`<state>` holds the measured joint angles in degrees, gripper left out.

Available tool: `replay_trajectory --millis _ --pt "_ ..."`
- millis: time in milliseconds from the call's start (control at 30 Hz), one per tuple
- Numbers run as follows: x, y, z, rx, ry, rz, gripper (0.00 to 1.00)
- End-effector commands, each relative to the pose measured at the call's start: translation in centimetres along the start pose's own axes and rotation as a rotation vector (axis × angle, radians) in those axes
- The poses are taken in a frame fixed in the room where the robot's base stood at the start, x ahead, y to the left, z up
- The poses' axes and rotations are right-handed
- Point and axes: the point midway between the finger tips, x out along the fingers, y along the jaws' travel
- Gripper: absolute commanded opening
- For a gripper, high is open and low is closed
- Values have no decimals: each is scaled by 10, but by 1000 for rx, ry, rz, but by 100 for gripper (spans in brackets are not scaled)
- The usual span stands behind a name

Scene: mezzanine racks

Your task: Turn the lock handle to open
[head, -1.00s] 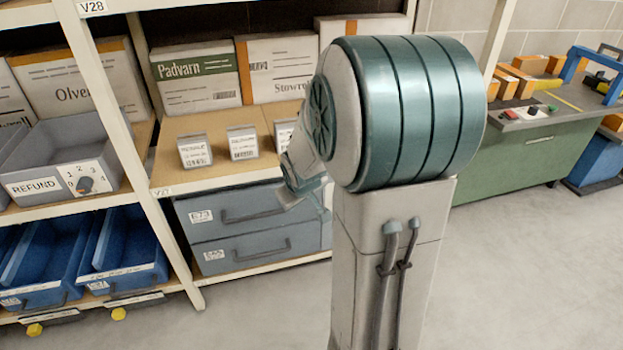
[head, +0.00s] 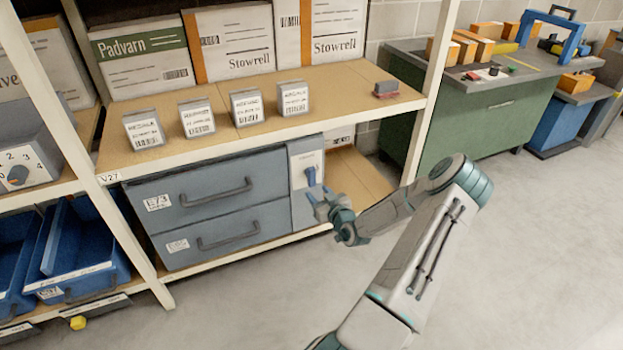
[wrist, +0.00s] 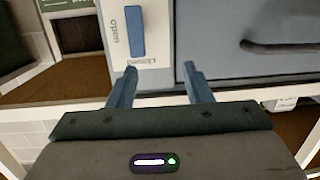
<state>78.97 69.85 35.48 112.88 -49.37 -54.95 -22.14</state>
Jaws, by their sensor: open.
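The blue lock handle (head: 310,175) sits on a light panel (head: 306,158) at the right end of a grey-blue two-drawer cabinet (head: 205,205) on the rack's lower shelf. In the wrist view the handle (wrist: 135,31) lies along the panel's length, with the word "open" printed beside it. My gripper (head: 318,198) is in front of the panel, close to the handle. In the wrist view its two fingers (wrist: 159,70) are apart and empty, with the handle beyond them and nearer the left finger. Whether a fingertip touches the panel cannot be told.
The upper shelf (head: 230,135) above the cabinet holds several small labelled boxes and large cartons. A white rack post (head: 432,90) stands right of the cabinet. A green workbench (head: 480,115) is at the back right. The floor at right is clear.

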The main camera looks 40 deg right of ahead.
Motion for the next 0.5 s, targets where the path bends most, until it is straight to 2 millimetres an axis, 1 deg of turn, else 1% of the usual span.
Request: replay_trajectory --millis 33,100,267,367,500 --pt "-3 9 9 19 40 29 45" --pt "-7 18 12 32 83 57 45" --pt "-8 27 13 43 132 86 45" --pt "0 29 12 41 136 88 45" --pt "25 30 9 42 135 87 45"
